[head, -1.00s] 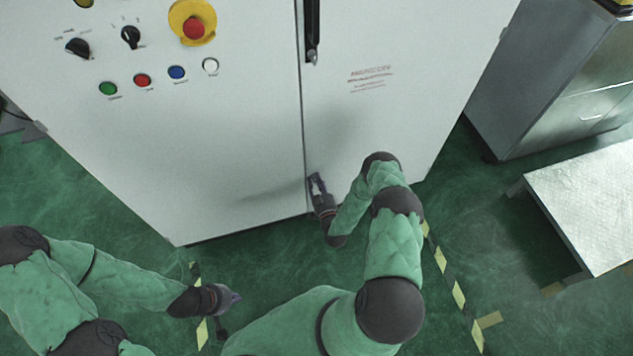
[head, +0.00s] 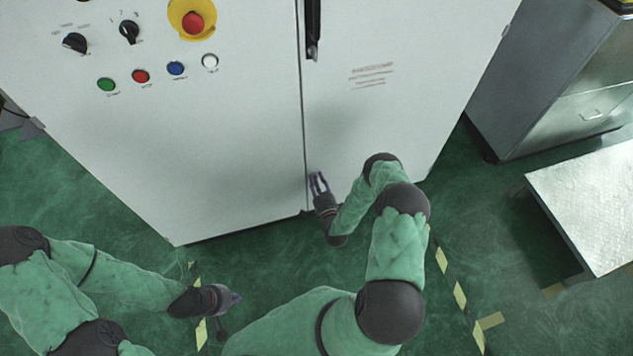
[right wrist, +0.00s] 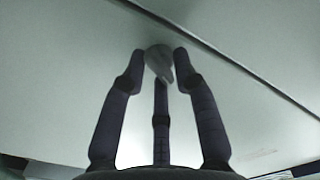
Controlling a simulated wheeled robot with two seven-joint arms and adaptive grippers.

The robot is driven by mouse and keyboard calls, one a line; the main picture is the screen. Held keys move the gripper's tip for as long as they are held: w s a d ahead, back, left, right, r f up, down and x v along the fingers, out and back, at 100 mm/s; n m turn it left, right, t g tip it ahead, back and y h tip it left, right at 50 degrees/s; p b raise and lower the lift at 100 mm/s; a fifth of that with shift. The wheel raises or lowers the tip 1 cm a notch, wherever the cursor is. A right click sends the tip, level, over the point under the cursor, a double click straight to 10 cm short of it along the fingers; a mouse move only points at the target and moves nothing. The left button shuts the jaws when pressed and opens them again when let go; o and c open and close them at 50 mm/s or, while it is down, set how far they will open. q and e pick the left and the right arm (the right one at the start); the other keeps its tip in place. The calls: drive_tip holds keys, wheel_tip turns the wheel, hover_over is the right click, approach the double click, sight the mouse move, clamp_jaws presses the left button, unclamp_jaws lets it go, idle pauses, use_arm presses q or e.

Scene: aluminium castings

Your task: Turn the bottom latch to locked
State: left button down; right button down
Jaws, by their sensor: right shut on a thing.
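The bottom latch (right wrist: 158,62) is a small grey knob with a short pointed tab, low on the white cabinet (head: 230,160) beside the door seam. In the right wrist view its tab points down and slightly right. My right gripper (head: 318,178) is at the bottom of the cabinet by the seam; its fingers hide the latch in the head view. In the right wrist view its dark fingers (right wrist: 160,75) are around the latch and shut on it. My left gripper (head: 236,297) hangs empty over the floor; its finger opening is unclear.
A black door handle (head: 313,30) sits higher on the seam. Buttons, dark knobs and a red emergency stop (head: 193,22) are at upper left. A metal table (head: 590,200) and a grey cabinet (head: 540,90) stand at right.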

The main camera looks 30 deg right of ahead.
drive_tip(key=m, duration=0.2)
drive_tip(key=m+b, duration=0.1)
drive_tip(key=m, duration=0.3)
drive_tip(key=shift+d+f, duration=0.2)
drive_tip(key=shift+f, duration=0.05)
drive_tip(key=shift+s, duration=0.1)
idle(0.4)
drive_tip(key=c, duration=1.2)
unclamp_jaws()
drive_tip(key=v, duration=1.2)
